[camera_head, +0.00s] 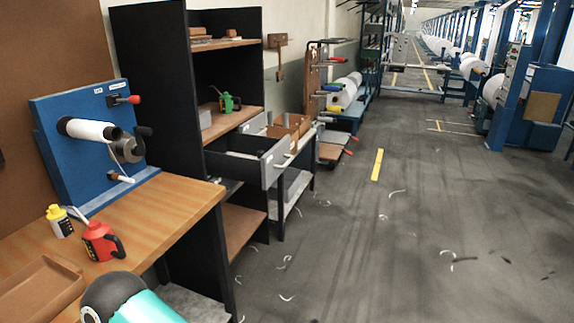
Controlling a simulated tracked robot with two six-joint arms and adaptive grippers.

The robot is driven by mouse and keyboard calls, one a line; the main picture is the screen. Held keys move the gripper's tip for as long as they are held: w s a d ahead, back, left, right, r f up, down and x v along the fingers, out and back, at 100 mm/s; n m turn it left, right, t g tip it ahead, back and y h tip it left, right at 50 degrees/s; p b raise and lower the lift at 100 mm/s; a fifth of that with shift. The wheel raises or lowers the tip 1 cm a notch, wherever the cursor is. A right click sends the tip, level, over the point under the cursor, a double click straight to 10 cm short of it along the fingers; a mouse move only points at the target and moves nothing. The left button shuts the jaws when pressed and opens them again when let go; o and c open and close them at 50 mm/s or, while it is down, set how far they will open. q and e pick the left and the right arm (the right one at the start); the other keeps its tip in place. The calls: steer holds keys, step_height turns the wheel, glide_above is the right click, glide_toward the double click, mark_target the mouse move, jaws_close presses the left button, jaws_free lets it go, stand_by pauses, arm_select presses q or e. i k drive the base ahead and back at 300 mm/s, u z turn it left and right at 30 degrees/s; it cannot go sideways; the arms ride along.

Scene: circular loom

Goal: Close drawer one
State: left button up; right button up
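A grey drawer (275,167) is pulled out of the black shelving cabinet (160,70). It sticks out to the right, over the aisle side. Its front has a light handle (283,160), and its inside shows from above. No number can be read on it, so I cannot tell whether it is drawer one. A black and teal rounded part, apparently of my own arm, shows at the bottom left. Neither of my grippers is in view.
A wooden workbench (150,215) at the left holds a red oil can (101,241), a yellow-topped bottle (59,221) and a brown tray (40,290). A green can (228,103) stands on a cabinet shelf. The grey floor (400,240) to the right is mostly open, with scattered scraps.

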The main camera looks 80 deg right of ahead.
mark_target(249, 155)
steer(key=u, duration=0.35)
steer(key=i, duration=0.2)
steer(key=z, duration=2.65)
steer(key=i, duration=0.15)
steer(key=z, duration=1.1)
steer(key=k, duration=0.5)
steer(key=u, duration=0.95)
steer(key=i, duration=0.35)
steer(key=z, duration=0.5)
steer(key=k, duration=0.2)
steer(key=u, duration=0.1)
